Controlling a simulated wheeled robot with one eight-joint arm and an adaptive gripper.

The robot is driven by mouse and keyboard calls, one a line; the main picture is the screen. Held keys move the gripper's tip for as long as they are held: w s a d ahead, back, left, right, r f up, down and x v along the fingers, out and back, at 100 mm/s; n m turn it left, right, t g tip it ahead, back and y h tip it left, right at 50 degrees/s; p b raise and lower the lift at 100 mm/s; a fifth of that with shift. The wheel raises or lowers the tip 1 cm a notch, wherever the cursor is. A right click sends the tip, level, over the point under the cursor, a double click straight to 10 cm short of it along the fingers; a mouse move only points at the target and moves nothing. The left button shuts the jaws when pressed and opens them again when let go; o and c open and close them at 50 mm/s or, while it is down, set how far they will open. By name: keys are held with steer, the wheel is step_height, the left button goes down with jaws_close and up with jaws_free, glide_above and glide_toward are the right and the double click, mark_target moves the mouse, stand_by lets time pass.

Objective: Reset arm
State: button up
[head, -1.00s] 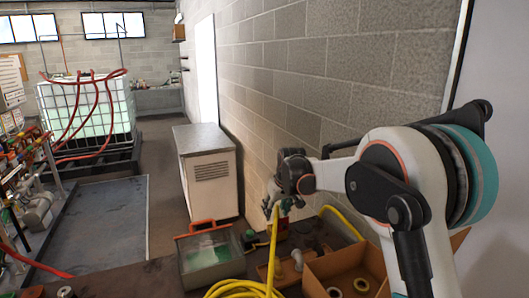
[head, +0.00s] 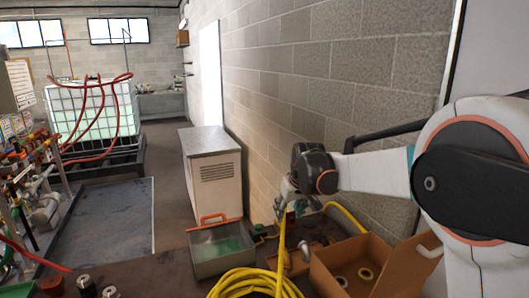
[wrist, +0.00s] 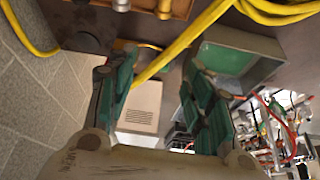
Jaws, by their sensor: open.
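My gripper (wrist: 160,75) is open in the wrist view, its two green-padded fingers spread apart. A yellow hose (wrist: 180,45) crosses the view between and beyond the fingers; I cannot tell whether it touches them. In the head view my arm reaches in from the right, and my gripper (head: 297,205) hangs small and partly hidden above the back of the workbench, beside the raised part of the yellow hose (head: 281,245).
The workbench (head: 150,270) holds a coiled yellow hose (head: 250,284), a grey tray with an orange handle (head: 212,262) and an open cardboard box (head: 385,255). A block wall (head: 330,75) stands close on the right. A white cabinet (head: 213,180) stands beyond.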

steer(key=s+d+r+m+t+b, duration=0.1)
steer(key=s+d+b, duration=0.15)
steer(key=s, duration=0.75)
steer(key=s+d+m+h+b, duration=0.1)
steer(key=s+d, duration=0.3)
steer(key=s, duration=0.5)
steer(key=s+d+r+m+t+b, duration=0.15)
steer(key=s+d, duration=0.25)
steer(key=s, duration=0.6)
steer(key=s+d+f+b, duration=0.1)
steer(key=s+f, duration=0.6)
steer(key=s, duration=0.3)
steer(key=shift+d+f+b, duration=0.15)
steer(key=shift+d+b, duration=0.15)
steer(key=shift+b, duration=0.05)
